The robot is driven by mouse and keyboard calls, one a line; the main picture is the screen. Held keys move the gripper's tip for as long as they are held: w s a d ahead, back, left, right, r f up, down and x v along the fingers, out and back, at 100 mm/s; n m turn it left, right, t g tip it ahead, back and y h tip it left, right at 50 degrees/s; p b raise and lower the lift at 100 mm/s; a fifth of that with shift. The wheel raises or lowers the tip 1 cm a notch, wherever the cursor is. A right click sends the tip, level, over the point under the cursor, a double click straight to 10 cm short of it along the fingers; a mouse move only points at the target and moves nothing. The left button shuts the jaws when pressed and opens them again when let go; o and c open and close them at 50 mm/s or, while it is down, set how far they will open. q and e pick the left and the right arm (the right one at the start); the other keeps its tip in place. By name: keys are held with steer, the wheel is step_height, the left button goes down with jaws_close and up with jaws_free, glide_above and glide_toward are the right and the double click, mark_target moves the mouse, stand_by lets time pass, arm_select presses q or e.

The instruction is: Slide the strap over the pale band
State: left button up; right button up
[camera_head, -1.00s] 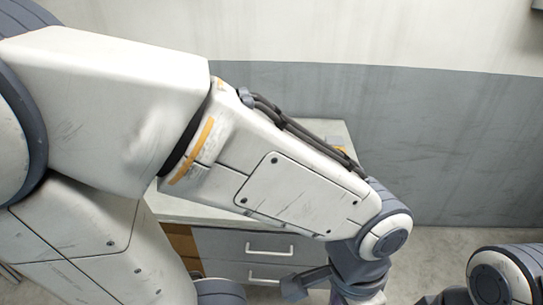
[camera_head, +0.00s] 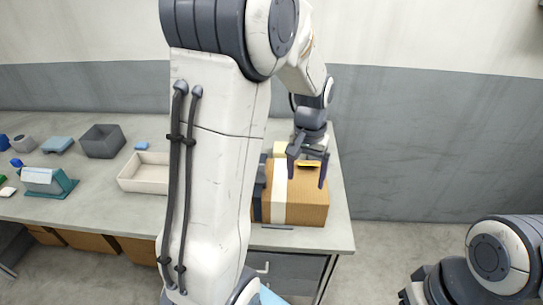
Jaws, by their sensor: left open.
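A brown box (camera_head: 312,208) stands near the right end of the table. A pale band (camera_head: 279,200) runs over its top and down its front. Just left of the band a dark strip (camera_head: 258,203), apparently the strap, runs down the front; its left side is hidden behind my arm. My left gripper (camera_head: 307,175) is open, pointing down over the right part of the box, right of the pale band. An orange-yellow piece (camera_head: 309,163) shows between its fingers; I cannot tell whether they touch it. My right gripper is not in view.
The grey table (camera_head: 100,205) holds a cream tray (camera_head: 143,178), a dark grey bin (camera_head: 102,142) and a teal holder (camera_head: 50,182) with a pale block. A thin dark bar (camera_head: 277,227) lies before the box. My left arm covers the middle; my right arm shows lower right.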

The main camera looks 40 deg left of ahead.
arm_select(q)
steer(key=a+n+p, duration=0.3)
steer(key=a+n, duration=0.1)
steer(key=a, duration=1.1)
steer(key=f, duration=0.3)
steer(key=f+p, duration=0.1)
steer(key=f, duration=0.3)
steer(key=f+p, duration=0.1)
steer(key=f, duration=0.2)
steer(key=shift+w+a+f, duration=0.25)
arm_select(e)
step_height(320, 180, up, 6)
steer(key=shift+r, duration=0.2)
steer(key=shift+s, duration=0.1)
arm_select(q)
jaws_close()
